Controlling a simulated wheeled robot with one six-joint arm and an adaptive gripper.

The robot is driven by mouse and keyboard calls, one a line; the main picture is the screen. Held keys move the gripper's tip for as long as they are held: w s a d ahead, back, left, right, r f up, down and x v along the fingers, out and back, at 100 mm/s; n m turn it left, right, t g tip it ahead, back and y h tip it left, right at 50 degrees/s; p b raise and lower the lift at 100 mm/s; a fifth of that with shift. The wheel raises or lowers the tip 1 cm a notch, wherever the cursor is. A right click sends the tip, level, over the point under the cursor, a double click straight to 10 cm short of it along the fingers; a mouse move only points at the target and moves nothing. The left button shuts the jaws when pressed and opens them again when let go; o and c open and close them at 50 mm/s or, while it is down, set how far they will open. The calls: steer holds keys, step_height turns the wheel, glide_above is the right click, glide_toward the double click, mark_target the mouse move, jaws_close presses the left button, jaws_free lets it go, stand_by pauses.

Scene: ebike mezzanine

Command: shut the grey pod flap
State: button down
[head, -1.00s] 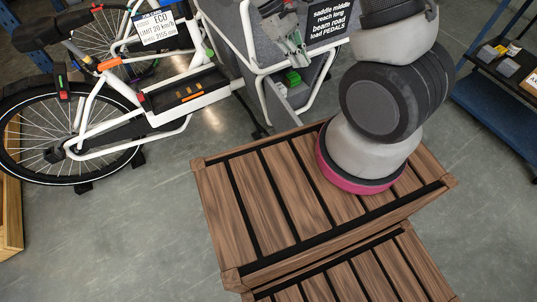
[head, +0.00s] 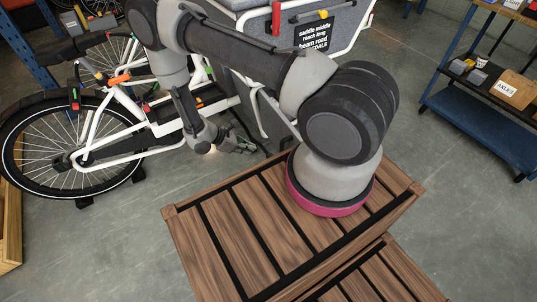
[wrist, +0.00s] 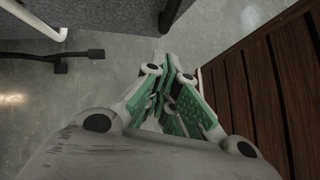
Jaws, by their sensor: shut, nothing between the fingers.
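The grey pod (head: 252,27) in its white tube frame is behind my arm in the head view. My arm crosses the pod's front and hides most of it, so I cannot make out the flap or how far open it is. My gripper (head: 246,147) hangs low, below the pod and just left of the slatted wooden platform. In the wrist view my gripper (wrist: 172,68) has its green-padded fingers together and empty. A dark grey textured surface (wrist: 95,17) spans the top left there, apart from the fingers; a narrow dark upright piece shows beyond the tips.
The slatted wooden platform (head: 245,222) lies right of the gripper, close in the wrist view (wrist: 277,85). A white bike (head: 110,125) stands left. A blue shelf (head: 480,125) with small boxes is far right. Grey floor is clear between bike and platform.

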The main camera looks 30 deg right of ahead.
steer(key=s+d+f, duration=0.2)
steer(key=d+f, duration=0.3)
steer(key=d, duration=0.4)
steer(key=shift+s+d+f, duration=0.2)
steer(key=shift+s+f, duration=0.05)
